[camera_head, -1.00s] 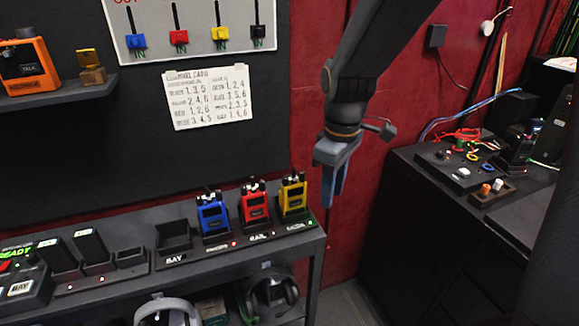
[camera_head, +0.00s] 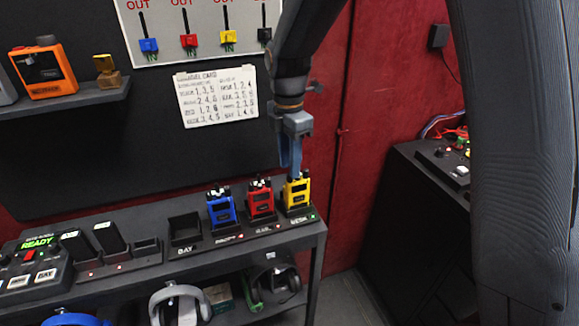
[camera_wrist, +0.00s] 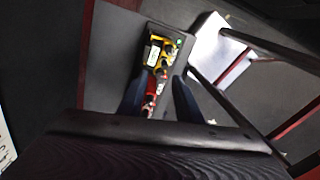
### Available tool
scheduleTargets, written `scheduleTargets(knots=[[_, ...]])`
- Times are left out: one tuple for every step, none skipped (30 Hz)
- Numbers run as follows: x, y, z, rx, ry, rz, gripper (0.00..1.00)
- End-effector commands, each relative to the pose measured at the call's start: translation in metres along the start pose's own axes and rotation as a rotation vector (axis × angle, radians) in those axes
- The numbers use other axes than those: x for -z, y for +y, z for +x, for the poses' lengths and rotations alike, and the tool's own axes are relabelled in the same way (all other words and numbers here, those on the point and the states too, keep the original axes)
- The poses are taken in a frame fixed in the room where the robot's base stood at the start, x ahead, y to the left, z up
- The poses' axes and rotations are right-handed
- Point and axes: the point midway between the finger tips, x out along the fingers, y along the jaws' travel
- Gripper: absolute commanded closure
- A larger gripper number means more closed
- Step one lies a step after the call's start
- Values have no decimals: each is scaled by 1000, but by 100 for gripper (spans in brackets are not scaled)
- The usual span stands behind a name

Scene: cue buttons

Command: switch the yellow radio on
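The yellow radio (camera_head: 298,193) stands upright in the rightmost slot of a charging rack, near the right end of the shelf. A small green light shows on the rack by it. My gripper (camera_head: 291,168) points down just above the yellow radio's top; whether it touches is unclear. In the wrist view, my gripper (camera_wrist: 158,80) has its two dark fingers apart, with nothing held between them. The yellow radio (camera_wrist: 155,50) shows beyond the fingertips there. The switch on its top is too small to make out.
A red radio (camera_head: 261,200) and a blue radio (camera_head: 221,208) stand close on the left of the yellow one. Farther left is an empty bay (camera_head: 185,229). A card (camera_head: 216,97) hangs on the wall behind. A black cabinet (camera_head: 415,225) stands at the right.

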Motion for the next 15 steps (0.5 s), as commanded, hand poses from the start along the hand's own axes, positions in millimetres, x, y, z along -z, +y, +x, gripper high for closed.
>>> scheduleTargets(knots=[[0,-1,6,3,0,0,69],[0,-1,10,3,1,1,69],[0,-1,14,2,0,1,69],[0,-1,17,1,0,1,69],[0,-1,19,2,0,1,69],[0,-1,22,2,0,1,69],[0,-1,24,1,0,1,69],[0,0,25,0,0,1,69],[0,0,26,-1,0,1,69],[0,0,26,-1,0,2,69],[0,0,27,-1,0,2,69],[0,0,27,-1,0,2,69],[0,0,27,-1,0,2,69],[0,0,27,-1,0,2,69],[0,0,27,-1,0,2,69]])
